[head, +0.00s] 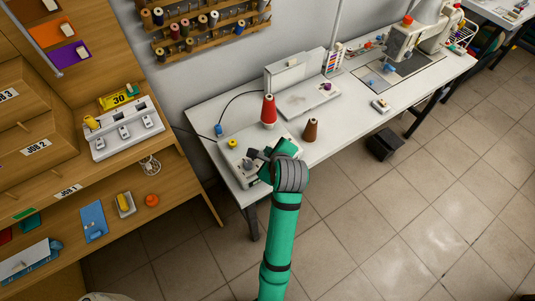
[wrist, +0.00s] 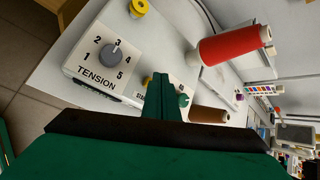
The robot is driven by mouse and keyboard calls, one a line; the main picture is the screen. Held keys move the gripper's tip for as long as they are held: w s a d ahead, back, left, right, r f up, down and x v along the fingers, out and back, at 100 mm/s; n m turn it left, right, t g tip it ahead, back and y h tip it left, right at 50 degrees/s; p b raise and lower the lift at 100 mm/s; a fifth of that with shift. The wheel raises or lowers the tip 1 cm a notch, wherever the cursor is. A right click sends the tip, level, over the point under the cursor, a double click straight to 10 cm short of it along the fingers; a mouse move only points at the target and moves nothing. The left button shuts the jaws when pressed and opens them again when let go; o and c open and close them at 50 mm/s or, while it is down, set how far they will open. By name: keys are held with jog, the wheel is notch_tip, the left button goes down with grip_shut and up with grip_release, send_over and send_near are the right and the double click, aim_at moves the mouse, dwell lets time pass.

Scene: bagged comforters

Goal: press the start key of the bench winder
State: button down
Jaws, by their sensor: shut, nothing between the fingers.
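The bench winder (head: 240,152) is a pale box on the left end of the white table. In the wrist view its face (wrist: 86,75) shows a grey dial (wrist: 116,52) marked TENSION with numbers 1 to 5. My gripper (wrist: 161,78) is shut and empty, its fingers over the part of the winder right of the dial. In the head view my gripper (head: 254,156) is above the winder, partly hidden by my wrist. The fingers cover part of a label there. A small green piece shows just right of the fingers; I cannot tell whether it is the start key. Contact cannot be told.
A red thread cone (head: 268,110) stands behind the winder and a brown cone (head: 310,131) to its right. A yellow spool (head: 233,143) sits at the winder's left. Wooden shelves (head: 35,140) stand at the left. A sewing machine (head: 415,40) is farther right.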

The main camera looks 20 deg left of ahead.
jog(key=shift+f, duration=0.35)
dwell(0.7)
jog(key=shift+r, duration=0.8)
notch_tip(320, 180, up, 5)
dwell(0.7)
dwell(0.6)
